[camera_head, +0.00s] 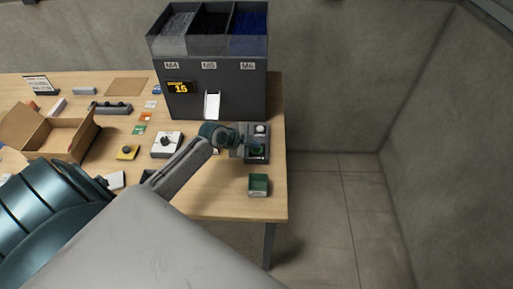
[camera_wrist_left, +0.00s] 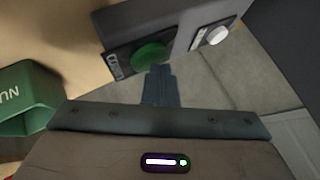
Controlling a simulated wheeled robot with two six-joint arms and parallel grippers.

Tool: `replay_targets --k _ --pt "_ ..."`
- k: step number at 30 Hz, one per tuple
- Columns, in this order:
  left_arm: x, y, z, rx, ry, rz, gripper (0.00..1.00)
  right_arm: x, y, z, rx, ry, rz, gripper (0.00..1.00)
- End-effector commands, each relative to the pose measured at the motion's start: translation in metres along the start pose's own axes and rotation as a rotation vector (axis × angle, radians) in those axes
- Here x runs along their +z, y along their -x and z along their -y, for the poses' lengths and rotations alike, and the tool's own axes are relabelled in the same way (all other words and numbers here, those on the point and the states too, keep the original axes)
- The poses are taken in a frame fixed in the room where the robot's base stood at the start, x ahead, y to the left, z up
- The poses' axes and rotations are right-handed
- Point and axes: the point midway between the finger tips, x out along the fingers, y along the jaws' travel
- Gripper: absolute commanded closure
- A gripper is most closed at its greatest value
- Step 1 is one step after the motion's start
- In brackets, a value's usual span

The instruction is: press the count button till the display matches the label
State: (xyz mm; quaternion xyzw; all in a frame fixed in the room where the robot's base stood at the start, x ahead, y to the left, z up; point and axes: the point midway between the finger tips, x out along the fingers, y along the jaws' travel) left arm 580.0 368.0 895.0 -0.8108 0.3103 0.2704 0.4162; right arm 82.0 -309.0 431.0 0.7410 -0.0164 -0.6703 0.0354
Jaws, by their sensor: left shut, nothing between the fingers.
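The dark feeder (camera_head: 210,92) stands at the back of the table, with a yellow-lit display (camera_head: 180,87) that seems to read 16. A control box (camera_head: 250,157) at the table's right side carries a green round button (camera_head: 257,150) and a white button (camera_head: 260,129). The wrist view also shows the green button (camera_wrist_left: 150,54) with a black label beside it, and the white button (camera_wrist_left: 216,36). My left gripper (camera_head: 244,149) is shut and empty. Its fingertips (camera_wrist_left: 158,72) appear close by the green button; I cannot tell whether they touch it.
A green bin (camera_head: 259,185) stands near the front right corner; it also shows in the wrist view (camera_wrist_left: 28,98). The feeder's compartments are marked M4, M5 and M6. A white device with a black knob (camera_head: 166,144), a cardboard box (camera_head: 50,133) and small items lie left.

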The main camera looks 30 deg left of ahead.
Motion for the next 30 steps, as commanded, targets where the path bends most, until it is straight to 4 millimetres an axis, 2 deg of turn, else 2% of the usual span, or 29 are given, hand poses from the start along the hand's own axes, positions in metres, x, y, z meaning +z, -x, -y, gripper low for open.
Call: replay_targets --k 6,19,30 --pt "-0.006 0.009 0.007 0.000 0.000 0.001 1.00 -0.001 0.009 -0.001 0.000 0.000 0.000 0.64" --pt "-0.008 0.012 0.009 0.000 0.000 0.000 1.00 -0.001 0.011 -0.004 0.003 0.001 0.000 0.64" --pt "-0.026 0.036 0.027 -0.001 -0.002 0.000 1.00 -0.004 0.037 -0.005 0.003 0.001 0.000 0.64"
